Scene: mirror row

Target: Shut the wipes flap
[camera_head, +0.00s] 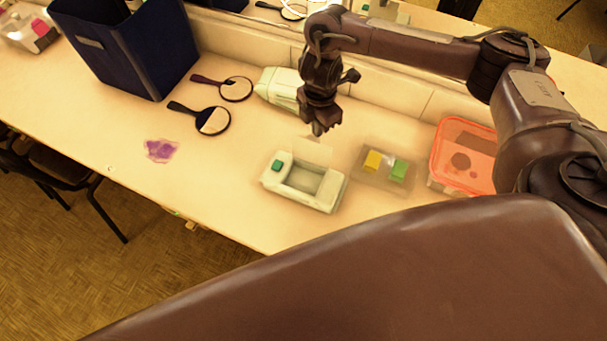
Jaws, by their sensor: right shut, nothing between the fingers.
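The wipes box (330,205) is a pale box with a green button at its left end, standing on the counter near the front edge. Its flap (312,151) stands raised along the back side, and the opening in the top shows. My right gripper (318,131) is shut and empty, pointing down just above and behind the raised flap. I cannot tell whether its tips touch the flap. My left gripper is not in view.
A tray with yellow and green blocks (385,170) and an orange-lidded container (463,150) stand to the right. Behind are another pale box (277,87), two hand mirrors (213,121) and a dark blue bin (140,50). A purple patch (161,150) lies left.

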